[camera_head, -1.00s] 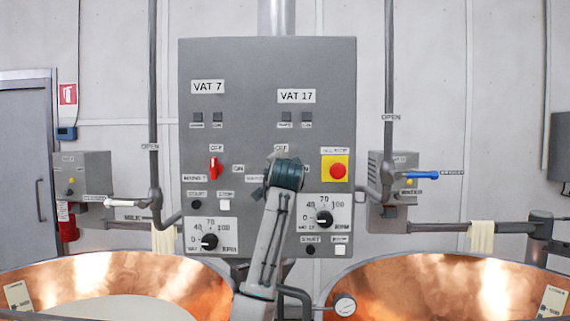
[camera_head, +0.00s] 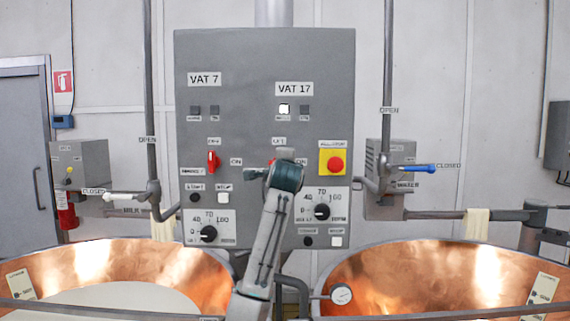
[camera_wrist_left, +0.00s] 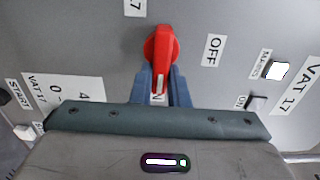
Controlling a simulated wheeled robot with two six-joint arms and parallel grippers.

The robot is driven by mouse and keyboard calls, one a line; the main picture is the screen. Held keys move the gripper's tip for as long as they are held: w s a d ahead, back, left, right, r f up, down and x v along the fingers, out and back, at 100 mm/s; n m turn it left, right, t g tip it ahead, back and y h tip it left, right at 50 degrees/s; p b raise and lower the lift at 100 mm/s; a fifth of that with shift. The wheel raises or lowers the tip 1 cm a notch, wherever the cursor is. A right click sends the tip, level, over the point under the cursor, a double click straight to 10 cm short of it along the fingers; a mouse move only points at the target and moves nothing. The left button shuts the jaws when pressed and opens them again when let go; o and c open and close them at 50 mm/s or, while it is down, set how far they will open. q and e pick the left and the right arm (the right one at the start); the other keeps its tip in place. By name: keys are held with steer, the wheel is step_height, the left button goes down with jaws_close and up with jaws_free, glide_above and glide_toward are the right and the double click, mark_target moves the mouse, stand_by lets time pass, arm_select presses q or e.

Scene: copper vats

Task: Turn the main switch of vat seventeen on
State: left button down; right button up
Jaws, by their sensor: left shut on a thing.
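The red main switch of vat seventeen (camera_head: 257,162) is on the grey panel, mostly hidden by my arm in the head view. In the left wrist view the red switch (camera_wrist_left: 160,50) shows its handle pointing down the picture to the ON label, away from the OFF label (camera_wrist_left: 213,50). My left gripper (camera_head: 285,155) is at the switch; its blue-grey fingers (camera_wrist_left: 160,85) are shut on the handle. The MAINS lamp under the VAT 17 label (camera_head: 284,109) glows white, also in the left wrist view (camera_wrist_left: 277,70). My right gripper is not in view.
Vat 7's red switch (camera_head: 213,161) is to the left on the same panel. A red stop button on yellow (camera_head: 333,162) and a speed dial (camera_head: 322,211) sit close to the right. Copper vats (camera_head: 140,262) (camera_head: 430,275) stand below on both sides.

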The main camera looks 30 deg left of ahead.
arm_select(q)
steer(key=shift+f, duration=0.25)
steer(key=c, duration=1.5)
jaws_free()
steer(key=shift+o, duration=0.5)
steer(key=shift+d+r, duration=0.15)
steer(key=shift+s, duration=0.1)
steer(key=b+v, duration=0.6)
steer(key=v, duration=0.4)
steer(key=shift+s, duration=0.25)
steer(key=shift+d, duration=0.2)
